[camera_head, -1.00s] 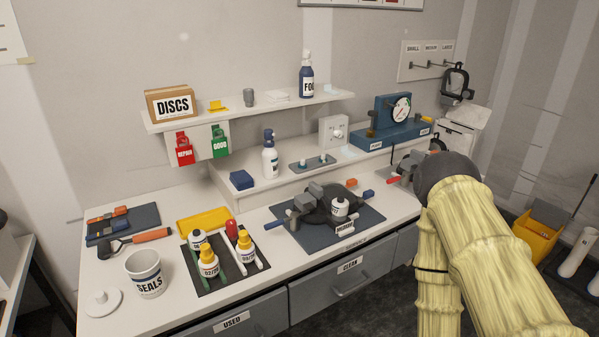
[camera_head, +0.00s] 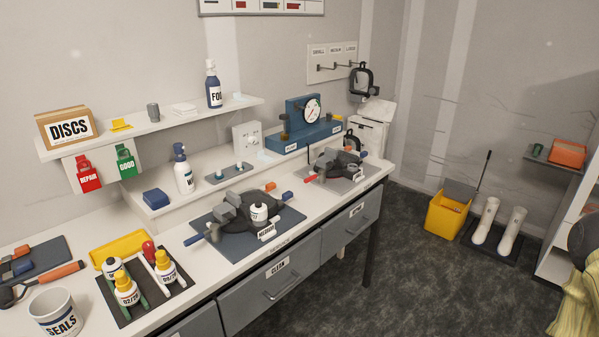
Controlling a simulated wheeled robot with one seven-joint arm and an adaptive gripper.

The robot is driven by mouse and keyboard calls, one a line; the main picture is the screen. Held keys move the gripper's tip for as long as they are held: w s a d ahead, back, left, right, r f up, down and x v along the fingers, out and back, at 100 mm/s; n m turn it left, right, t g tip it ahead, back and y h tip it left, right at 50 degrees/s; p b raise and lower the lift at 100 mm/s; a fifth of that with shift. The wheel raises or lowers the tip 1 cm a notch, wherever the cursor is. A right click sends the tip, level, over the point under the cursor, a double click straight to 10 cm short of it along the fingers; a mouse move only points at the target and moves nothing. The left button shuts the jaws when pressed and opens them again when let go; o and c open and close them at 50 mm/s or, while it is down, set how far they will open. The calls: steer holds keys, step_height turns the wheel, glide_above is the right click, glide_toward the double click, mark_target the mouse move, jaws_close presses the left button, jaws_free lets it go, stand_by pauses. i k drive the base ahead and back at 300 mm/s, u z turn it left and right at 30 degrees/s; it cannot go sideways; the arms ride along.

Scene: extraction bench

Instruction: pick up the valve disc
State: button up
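I cannot make out a valve disc for certain in the head view. A cardboard box labelled DISCS (camera_head: 85,115) stands on the left end of the upper shelf; its contents are hidden. A dark mask-like device with grey parts (camera_head: 232,208) lies on a blue mat in the middle of the bench, with a small white jar (camera_head: 259,213) on it. A second, similar device (camera_head: 335,160) sits on a grey mat at the bench's right end.
A white SEALS cup (camera_head: 54,318), a yellow tray (camera_head: 119,248) and several small bottles crowd the left bench. A blue gauge unit (camera_head: 303,130) stands at the back. A yellow bucket (camera_head: 446,214) and white boots (camera_head: 497,228) stand right. The dark floor (camera_head: 440,290) between is open.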

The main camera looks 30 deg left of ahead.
mark_target(218, 175)
steer(key=z, duration=0.55)
steer(key=i, duration=1.4)
steer(key=u, duration=1.7)
